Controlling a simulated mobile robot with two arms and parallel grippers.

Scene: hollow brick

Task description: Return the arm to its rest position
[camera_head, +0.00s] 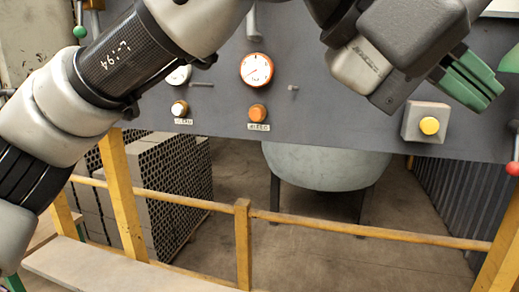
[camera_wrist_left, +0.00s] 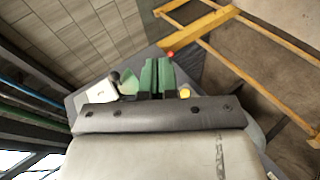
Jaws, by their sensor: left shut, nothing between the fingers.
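My left arm (camera_head: 105,70) comes in from the left and runs across the top of the head view in front of a dark grey control panel (camera_head: 330,120). My left gripper (camera_head: 470,82) has green fingers and is at the upper right, in front of the panel, up and right of the yellow button (camera_head: 429,126). In the left wrist view the green fingers (camera_wrist_left: 156,75) lie side by side, shut, with nothing between them. The yellow button (camera_wrist_left: 185,93) shows just right of the fingers there. My right gripper is not in view.
The panel carries a red-rimmed gauge (camera_head: 256,70), an orange button (camera_head: 257,112) and a white button (camera_head: 179,108). A red knob (camera_head: 512,168) is at the right edge. Below are a yellow railing (camera_head: 330,226), stacked hollow bricks (camera_head: 180,190) and a rounded tank (camera_head: 325,168).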

